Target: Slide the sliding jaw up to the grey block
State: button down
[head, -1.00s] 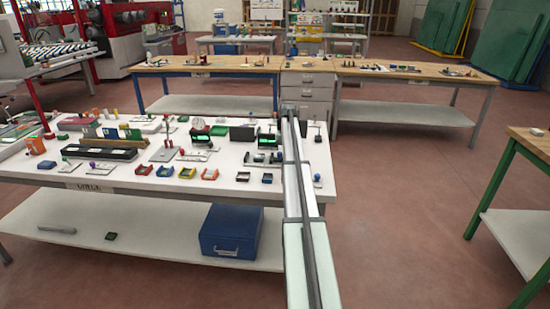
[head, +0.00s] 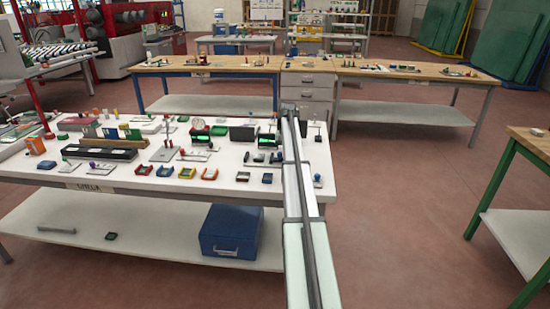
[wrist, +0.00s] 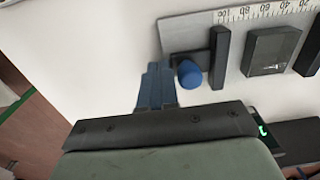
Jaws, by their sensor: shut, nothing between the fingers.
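In the wrist view, the sliding jaw (wrist: 220,57) is a dark upright plate with a blue round knob (wrist: 190,74) on its left side. It sits on a light grey base with a ruler scale (wrist: 265,13). The grey block (wrist: 272,50) is dark grey and lies to the right of the jaw, with a narrow gap between them. Another dark plate (wrist: 311,50) stands right of the block, cut by the picture edge. My gripper (wrist: 157,70) has blue fingers, shut and empty, just left of the knob. I cannot tell whether they touch it.
In the head view, the white table (head: 120,178) holds many small fixtures left of my arm. A box with a green display (wrist: 263,132) is close to my gripper at the lower right of the wrist view. White tabletop left of my fingers is clear.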

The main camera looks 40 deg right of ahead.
aim_at(276, 159)
jog(key=shift+w+a, duration=2.1)
jog(key=shift+w, duration=0.05)
dwell(0.7)
jog(key=shift+s+d, duration=0.15)
jog(key=shift+s+d, duration=0.3)
jog(key=shift+r, duration=3.55)
